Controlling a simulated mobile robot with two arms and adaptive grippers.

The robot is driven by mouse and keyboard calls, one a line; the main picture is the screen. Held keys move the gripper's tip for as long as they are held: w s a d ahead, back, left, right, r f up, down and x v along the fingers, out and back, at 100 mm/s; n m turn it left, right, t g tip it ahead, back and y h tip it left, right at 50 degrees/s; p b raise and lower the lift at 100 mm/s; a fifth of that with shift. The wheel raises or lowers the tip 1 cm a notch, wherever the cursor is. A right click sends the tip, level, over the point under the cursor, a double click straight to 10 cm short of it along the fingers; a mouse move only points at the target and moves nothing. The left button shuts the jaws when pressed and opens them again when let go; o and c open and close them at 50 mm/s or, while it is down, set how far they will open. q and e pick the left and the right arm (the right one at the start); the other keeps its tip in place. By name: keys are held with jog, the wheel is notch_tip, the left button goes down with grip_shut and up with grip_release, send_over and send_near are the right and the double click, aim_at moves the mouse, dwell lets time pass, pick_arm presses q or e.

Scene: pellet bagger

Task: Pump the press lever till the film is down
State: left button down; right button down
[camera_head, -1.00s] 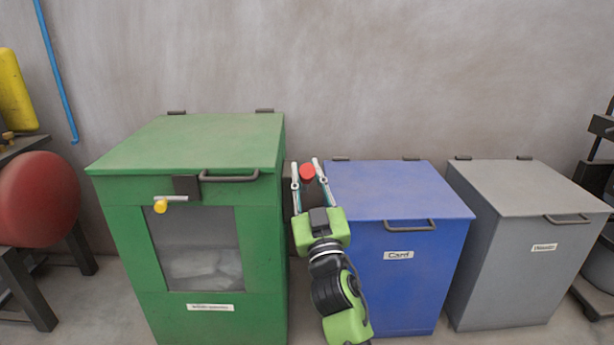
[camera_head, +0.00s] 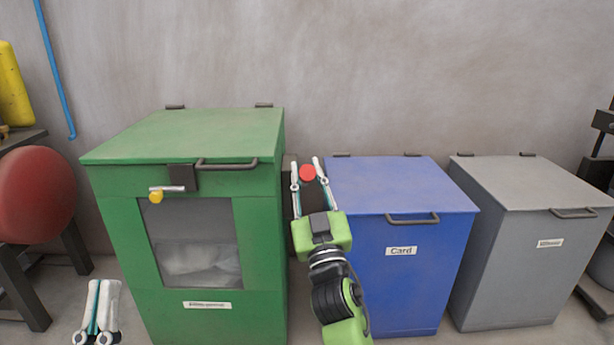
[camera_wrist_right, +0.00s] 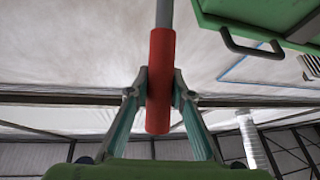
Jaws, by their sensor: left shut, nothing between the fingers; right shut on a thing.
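The press lever's red grip (camera_head: 308,172) shows between the fingertips of my right gripper (camera_head: 309,176), in the gap between the green and blue bins. In the right wrist view the red grip (camera_wrist_right: 160,80) on its grey rod (camera_wrist_right: 165,12) is clasped between both fingers. The green bin (camera_head: 190,140) has a window with pale, crumpled film (camera_head: 195,262) low behind it. A small yellow knob (camera_head: 156,196) on a metal pin sits at the top left of the window. My left gripper (camera_head: 100,320) is shut and empty at the lower left, in front of the green bin.
A blue bin (camera_head: 400,185) labelled Card and a grey bin (camera_head: 535,185) stand to the right. At the left edge are a red round body (camera_head: 38,195) on a dark stand and a yellow cylinder (camera_head: 14,85). Bare wall rises behind the bins.

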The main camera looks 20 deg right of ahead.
jog(key=c, duration=1.8)
grip_release()
jog(key=shift+a+f, duration=0.1)
jog(key=shift+f, duration=0.05)
jog(key=shift+s, duration=0.1)
jog(key=shift+s+f, duration=0.15)
jog(key=shift+s, duration=0.05)
jog(key=s, duration=0.8)
jog(key=s+a, duration=0.1)
jog(key=s, duration=0.3)
jog(key=shift+s+f, duration=0.15)
jog(key=shift+s, duration=0.15)
